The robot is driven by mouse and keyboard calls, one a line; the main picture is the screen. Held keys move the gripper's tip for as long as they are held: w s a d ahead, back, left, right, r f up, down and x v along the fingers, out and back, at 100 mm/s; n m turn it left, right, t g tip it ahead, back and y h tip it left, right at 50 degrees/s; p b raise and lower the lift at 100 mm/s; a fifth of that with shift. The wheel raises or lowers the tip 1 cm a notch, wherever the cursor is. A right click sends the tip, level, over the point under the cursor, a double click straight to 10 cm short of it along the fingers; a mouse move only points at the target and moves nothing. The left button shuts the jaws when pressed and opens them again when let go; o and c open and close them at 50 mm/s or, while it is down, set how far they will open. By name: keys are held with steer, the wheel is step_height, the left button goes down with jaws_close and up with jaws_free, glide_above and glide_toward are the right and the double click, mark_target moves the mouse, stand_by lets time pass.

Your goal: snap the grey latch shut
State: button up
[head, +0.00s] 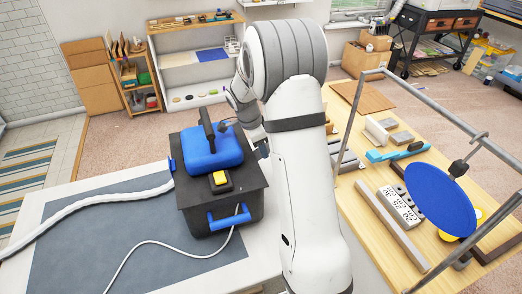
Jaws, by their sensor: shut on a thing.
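A dark box (195,197) stands on the left table, with a blue block (205,160) and a black upright handle on top. A blue latch (230,217) is on its front and another blue piece (172,165) shows at its left edge. I cannot make out a grey latch; the box's right side is partly hidden by my arm. My gripper (262,148) shows only as a small dark part at the box's right edge. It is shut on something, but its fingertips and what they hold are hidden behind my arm.
A yellow and black piece (220,181) sits on the box. A white hose (90,203) and a thin white cable cross the dark mat (85,255). The wooden bench (365,235) at right holds a power strip (400,208), a blue disc (440,200) and a grey tube frame (420,92).

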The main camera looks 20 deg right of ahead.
stand_by(0.4)
steer(key=o, duration=1)
steer(key=shift+a, duration=0.1)
steer(key=shift+b+v, duration=0.75)
steer(key=shift+v, duration=3.15)
